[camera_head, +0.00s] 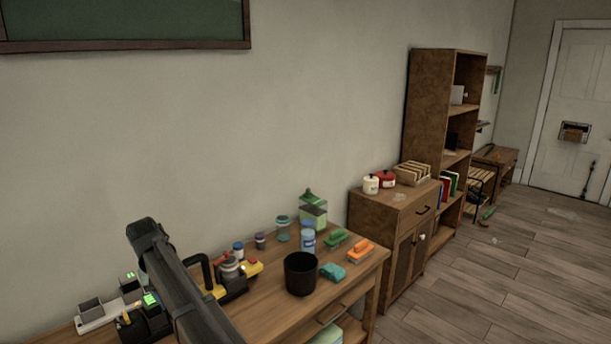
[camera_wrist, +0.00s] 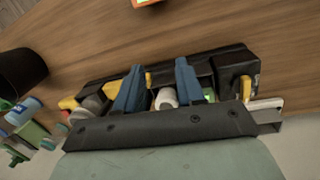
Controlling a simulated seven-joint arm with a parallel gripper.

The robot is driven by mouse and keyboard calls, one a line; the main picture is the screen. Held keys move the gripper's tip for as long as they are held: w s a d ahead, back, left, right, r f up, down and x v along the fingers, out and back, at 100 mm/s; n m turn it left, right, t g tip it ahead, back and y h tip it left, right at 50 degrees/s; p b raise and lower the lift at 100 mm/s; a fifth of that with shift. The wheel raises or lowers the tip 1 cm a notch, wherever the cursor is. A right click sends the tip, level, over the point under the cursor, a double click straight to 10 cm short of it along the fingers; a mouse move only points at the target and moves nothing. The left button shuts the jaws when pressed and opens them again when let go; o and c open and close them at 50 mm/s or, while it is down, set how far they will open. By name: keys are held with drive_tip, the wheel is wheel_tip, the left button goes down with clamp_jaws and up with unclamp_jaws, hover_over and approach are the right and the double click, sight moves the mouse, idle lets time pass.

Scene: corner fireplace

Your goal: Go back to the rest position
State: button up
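My gripper (camera_wrist: 160,78) shows in the wrist view as two blue fingers set apart, with a gap between them. It points at the wooden table (camera_wrist: 85,40). A black device with yellow parts (camera_wrist: 222,68) lies beyond the fingers. A small white, round item (camera_wrist: 166,98) shows in the gap; I cannot tell whether it touches a finger, but the fingers do not look closed on it. In the head view my dark arm reaches up over the left part of the table (camera_head: 283,318), and the fingertips cannot be made out there.
A black cup (camera_head: 300,275), a blue-capped bottle (camera_head: 308,238), an orange brush (camera_head: 360,251), a green brush (camera_head: 336,239) and a teal cloth (camera_head: 332,271) stand or lie right of my arm. A black-and-yellow tool (camera_head: 233,284) is close beside it. A cabinet (camera_head: 385,215) stands further right.

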drive_tip(key=s+d+f+m+h, duration=0.1)
drive_tip(key=d+f, duration=0.3)
drive_tip(key=d, duration=0.4)
drive_tip(key=s+d+f+h, duration=0.1)
drive_tip(key=d+f, duration=0.3)
drive_tip(key=d, duration=0.3)
drive_tip(key=s+d+f+m, duration=0.1)
drive_tip(key=s+d+f, duration=0.1)
drive_tip(key=d+f, duration=0.45)
drive_tip(key=s+d+f+m+g, duration=0.1)
drive_tip(key=s+d+f+g, duration=0.15)
drive_tip(key=d+f, duration=0.6)
drive_tip(key=s+d+f+m+g, duration=0.1)
drive_tip(key=s+d+f, duration=0.2)
drive_tip(key=d+f, duration=0.55)
drive_tip(key=s+d+f+m+g+y, duration=0.1)
drive_tip(key=s+d+f, duration=0.4)
drive_tip(key=s, duration=0.5)
drive_tip(key=s+d+f+m+g+y, duration=0.1)
drive_tip(key=s+d+f, duration=0.5)
drive_tip(key=s+f, duration=0.2)
drive_tip(key=s+d+f+m+g+y, duration=0.1)
drive_tip(key=s+d+f, duration=0.4)
drive_tip(key=s, duration=0.7)
drive_tip(key=shift+s+d+f+y, duration=0.2)
drive_tip(key=shift+f+y, duration=0.1)
drive_tip(key=shift+f, duration=0.45)
drive_tip(key=shift+g, duration=0.25)
